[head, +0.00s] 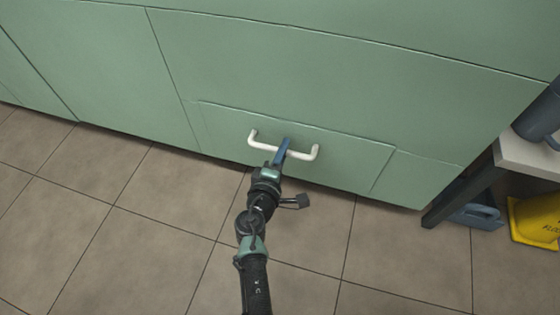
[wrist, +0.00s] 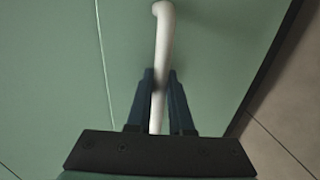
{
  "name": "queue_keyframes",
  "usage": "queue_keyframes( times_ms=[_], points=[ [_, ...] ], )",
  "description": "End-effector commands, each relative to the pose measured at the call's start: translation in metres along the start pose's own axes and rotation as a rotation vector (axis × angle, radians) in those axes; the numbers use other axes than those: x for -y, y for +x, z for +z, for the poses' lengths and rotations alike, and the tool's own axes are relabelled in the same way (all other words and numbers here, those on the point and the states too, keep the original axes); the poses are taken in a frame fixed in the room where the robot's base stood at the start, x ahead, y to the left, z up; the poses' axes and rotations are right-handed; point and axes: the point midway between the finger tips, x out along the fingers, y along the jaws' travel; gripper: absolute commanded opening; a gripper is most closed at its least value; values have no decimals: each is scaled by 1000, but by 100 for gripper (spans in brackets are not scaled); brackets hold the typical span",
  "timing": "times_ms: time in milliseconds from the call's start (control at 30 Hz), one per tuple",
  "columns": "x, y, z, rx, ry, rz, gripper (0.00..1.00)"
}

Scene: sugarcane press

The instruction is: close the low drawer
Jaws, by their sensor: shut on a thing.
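The low drawer (head: 225,125) is a green panel at the bottom of the green cabinet, and it looks about level with the panels around it. Its white bar handle (head: 302,155) runs across its middle. My gripper (head: 284,150) is at the handle's centre, with its blue fingers shut on the bar. In the wrist view the white handle (wrist: 164,45) passes between the two blue fingers (wrist: 159,100), one on each side. Part of the handle is hidden behind the fingers.
A small table (head: 530,152) with a dark grey object (head: 538,115) on it stands at the right. Under it are a blue-grey item (head: 478,215) and a yellow floor sign (head: 538,220). The tiled floor (head: 110,240) in front of the cabinet is clear.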

Motion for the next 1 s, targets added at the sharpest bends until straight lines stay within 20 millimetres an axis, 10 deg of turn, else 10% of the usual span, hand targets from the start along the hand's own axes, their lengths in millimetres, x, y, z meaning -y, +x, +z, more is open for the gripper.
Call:
queue_keyframes(
  times_ms=[300,333,500,1000],
  points=[
    [-2,4,0,-1,1,1,0],
    [-2,4,0,-1,1,1,24],
    [-2,4,0,0,1,1,50],
    [-4,-30,0,-2,-2,-3,50]
  ],
)
